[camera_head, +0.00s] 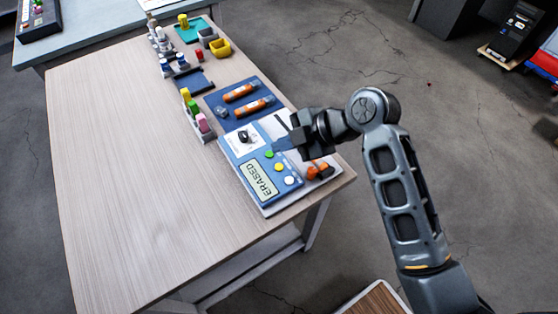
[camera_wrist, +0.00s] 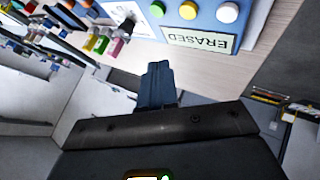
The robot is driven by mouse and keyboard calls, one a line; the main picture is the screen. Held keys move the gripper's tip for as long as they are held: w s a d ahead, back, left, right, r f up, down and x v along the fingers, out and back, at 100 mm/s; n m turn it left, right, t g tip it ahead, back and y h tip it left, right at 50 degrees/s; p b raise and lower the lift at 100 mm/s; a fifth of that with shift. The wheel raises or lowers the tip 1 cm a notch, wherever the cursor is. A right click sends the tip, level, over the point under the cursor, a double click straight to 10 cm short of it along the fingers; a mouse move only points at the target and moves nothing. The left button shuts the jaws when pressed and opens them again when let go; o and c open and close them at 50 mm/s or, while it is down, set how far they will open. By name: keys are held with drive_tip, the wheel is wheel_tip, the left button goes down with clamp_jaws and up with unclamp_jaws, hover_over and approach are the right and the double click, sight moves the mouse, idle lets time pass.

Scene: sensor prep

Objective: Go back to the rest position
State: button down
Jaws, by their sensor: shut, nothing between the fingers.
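My gripper (camera_head: 284,143) is above the right edge of the table, over the blue device. In the wrist view its fingers (camera_wrist: 158,80) are together with nothing between them. The blue device (camera_head: 240,180) lies on the table and its screen (camera_head: 262,180) reads ERASED. It has green, yellow and white round buttons and a black knob (camera_head: 243,136). The wrist view also shows the screen (camera_wrist: 200,39) and the buttons. My arm reaches in from the right and hides part of the table's edge.
A blue tray (camera_head: 220,112) holds orange cylinders (camera_head: 239,93). A rack (camera_head: 191,123) holds several coloured pieces. Orange-and-black items (camera_head: 320,170) lie beside the device. A yellow bin (camera_head: 220,48) stands at the back. The left of the wooden table (camera_head: 120,170) is clear.

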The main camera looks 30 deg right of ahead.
idle(0.8)
drive_tip(key=s+f+m, duration=0.1)
drive_tip(key=s, duration=0.1)
drive_tip(key=s+f+m+t+h, duration=0.1)
drive_tip(key=s+f+m, duration=0.1)
drive_tip(key=s, duration=0.1)
drive_tip(key=s+f+m+h, duration=0.1)
drive_tip(key=s+m, duration=0.1)
drive_tip(key=shift+s+d+f+t, duration=0.15)
drive_tip(key=shift+d+f+t, duration=0.15)
drive_tip(key=shift+d+f, duration=0.1)
drive_tip(key=s+m+t+h, duration=0.25)
drive_tip(key=s+m, duration=0.35)
drive_tip(key=s, duration=0.5)
drive_tip(key=s+a+r+m+t+h, duration=0.1)
drive_tip(key=s+r+m+t, duration=0.3)
drive_tip(key=s+r, duration=1)
drive_tip(key=shift+a+r+m+h, duration=0.15)
drive_tip(key=shift+r+m+h, duration=0.2)
drive_tip(key=shift+r+m, duration=0.6)
